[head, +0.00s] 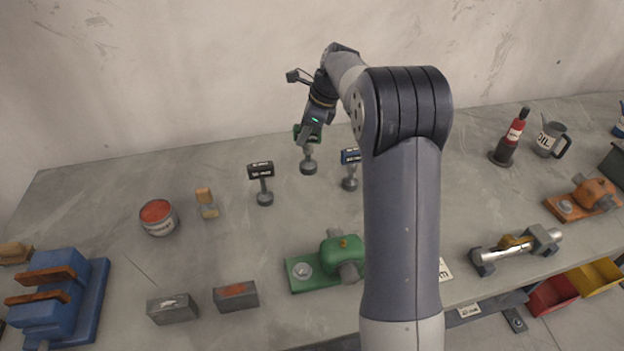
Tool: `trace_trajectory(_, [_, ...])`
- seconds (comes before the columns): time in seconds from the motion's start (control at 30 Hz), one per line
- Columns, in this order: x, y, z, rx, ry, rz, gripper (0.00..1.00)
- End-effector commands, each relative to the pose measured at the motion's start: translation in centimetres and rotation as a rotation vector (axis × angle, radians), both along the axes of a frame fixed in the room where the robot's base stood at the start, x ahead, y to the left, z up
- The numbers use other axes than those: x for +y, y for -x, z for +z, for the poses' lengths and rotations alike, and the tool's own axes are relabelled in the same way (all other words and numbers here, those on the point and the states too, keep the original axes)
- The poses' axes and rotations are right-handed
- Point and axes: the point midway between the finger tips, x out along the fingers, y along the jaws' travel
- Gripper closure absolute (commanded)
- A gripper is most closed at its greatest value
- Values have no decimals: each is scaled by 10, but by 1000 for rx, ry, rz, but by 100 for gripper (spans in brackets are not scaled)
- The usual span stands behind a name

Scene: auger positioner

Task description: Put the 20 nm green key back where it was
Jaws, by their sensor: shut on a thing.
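The green key (297,130) stands upright toward the back of the grey bench, with its green head on top and a round grey foot (308,167) below. My gripper (309,136) reaches down onto the green head from above and is shut on it. The gripper hides part of the head, so its label cannot be read. Whether the foot touches the bench is hard to tell. A black key (261,170) stands to its left and a blue key (350,157) to its right, both upright.
A green device (338,257) sits in front. A red-topped can (158,217), a brush (207,203) and two grey blocks (172,308) (236,296) lie left. A blue vise (55,300) fills the front left. A bottle (509,138) and oil can (549,138) stand right. The back wall is close.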

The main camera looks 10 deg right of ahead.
Motion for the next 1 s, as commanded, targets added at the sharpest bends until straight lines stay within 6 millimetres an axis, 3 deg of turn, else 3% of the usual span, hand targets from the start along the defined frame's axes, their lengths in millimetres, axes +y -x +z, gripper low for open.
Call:
trace_trajectory(0.13, [0, 0, -7, 2, -1, 0, 100])
trace_trajectory(0.4, [0, 0, -53, 2, -1, 0, 100])
trace_trajectory(0.63, [0, 0, -70, 0, -1, 0, 100])
trace_trajectory(0.8, [0, 0, -94, 2, -1, 0, 100])
trace_trajectory(1.0, [0, 0, -99, -2, 0, 0, 100])
